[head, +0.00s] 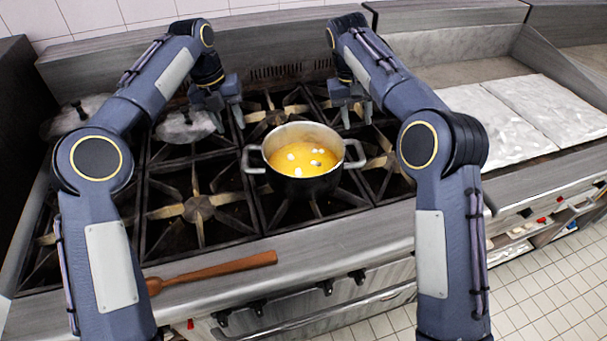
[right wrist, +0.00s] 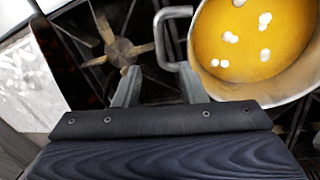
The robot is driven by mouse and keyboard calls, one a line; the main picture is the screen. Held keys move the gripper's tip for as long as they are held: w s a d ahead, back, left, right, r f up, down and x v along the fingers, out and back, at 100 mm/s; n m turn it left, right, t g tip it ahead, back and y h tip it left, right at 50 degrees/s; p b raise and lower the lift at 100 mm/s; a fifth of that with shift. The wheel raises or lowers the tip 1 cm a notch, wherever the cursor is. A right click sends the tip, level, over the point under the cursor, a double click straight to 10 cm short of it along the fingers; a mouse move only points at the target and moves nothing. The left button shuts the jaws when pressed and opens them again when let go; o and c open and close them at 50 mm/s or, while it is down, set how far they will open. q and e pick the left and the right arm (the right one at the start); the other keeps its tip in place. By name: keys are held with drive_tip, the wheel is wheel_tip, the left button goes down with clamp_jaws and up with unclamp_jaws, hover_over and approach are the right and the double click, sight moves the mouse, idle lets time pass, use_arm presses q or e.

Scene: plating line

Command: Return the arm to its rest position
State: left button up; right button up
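My left gripper (head: 229,118) hangs over the stove at the left of the pot, with its two fingers apart and nothing between them. My right gripper (head: 356,116) is over the stove behind the pot's right handle, also open and empty. In the right wrist view my right gripper's fingers (right wrist: 160,88) are spread near the pot's handle (right wrist: 171,38), with no contact that I can make out. The pot (head: 302,160) stands on the stove and holds orange liquid with several white pieces; it also shows in the right wrist view (right wrist: 300,95).
The stove (head: 335,222) has black grates. Two lids (head: 185,128) (head: 80,112) lie on the left side. A wooden spoon (head: 215,272) lies along the front edge. White slabs (head: 490,122) are on the right counter. The front left grates are clear.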

idle(0.3)
